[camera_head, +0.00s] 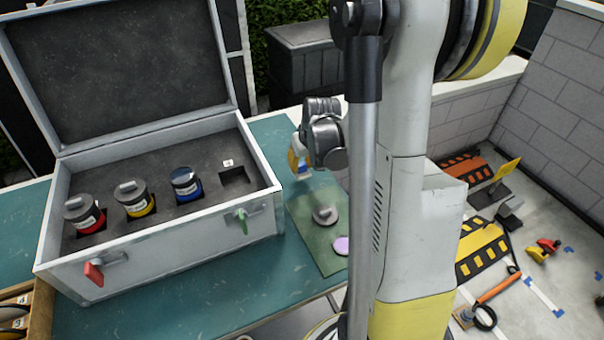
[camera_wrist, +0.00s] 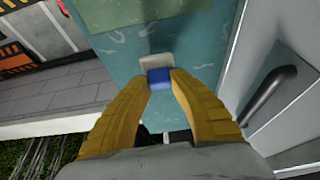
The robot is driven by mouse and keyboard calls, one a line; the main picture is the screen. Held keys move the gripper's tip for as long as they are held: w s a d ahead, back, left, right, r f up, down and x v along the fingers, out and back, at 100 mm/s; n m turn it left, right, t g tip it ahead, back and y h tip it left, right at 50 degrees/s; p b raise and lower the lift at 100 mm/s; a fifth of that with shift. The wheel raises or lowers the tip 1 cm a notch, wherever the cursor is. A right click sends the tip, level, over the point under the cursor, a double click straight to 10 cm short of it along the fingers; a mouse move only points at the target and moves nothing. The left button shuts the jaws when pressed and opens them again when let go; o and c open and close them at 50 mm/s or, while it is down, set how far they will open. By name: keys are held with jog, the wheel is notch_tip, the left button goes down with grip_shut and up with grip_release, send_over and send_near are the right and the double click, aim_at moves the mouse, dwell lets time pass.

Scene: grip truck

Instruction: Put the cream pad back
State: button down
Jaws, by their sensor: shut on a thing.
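My gripper (camera_wrist: 158,80) has its yellow fingers shut on a small block with a blue part between the fingertips. A cream-grey pad (camera_wrist: 156,61) shows at its far end. In the head view my gripper (camera_head: 301,165) is above the teal table, right of the open case (camera_head: 160,263); the held piece shows there only as a small blue and pale patch. The case's dark foam holds a red canister (camera_head: 84,214), a yellow one (camera_head: 134,199) and a blue one (camera_head: 186,185). An empty square slot (camera_head: 234,176) is at its right end.
A green mat (camera_head: 312,246) lies beside the case, bearing a grey round-topped thing (camera_head: 325,214) and a lilac disc (camera_head: 341,245). The case's raised lid (camera_head: 120,65) stands behind. A wooden tray (camera_head: 38,315) is at the lower left. My arm hides the table's right part.

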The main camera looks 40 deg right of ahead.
aim_at(303, 169)
jog(key=shift+f+b, duration=0.45)
jog(key=shift+f, duration=0.95)
jog(key=shift+f, duration=0.2)
jog(key=c, duration=1.2)
grip_release()
jog(key=shift+r, duration=0.1)
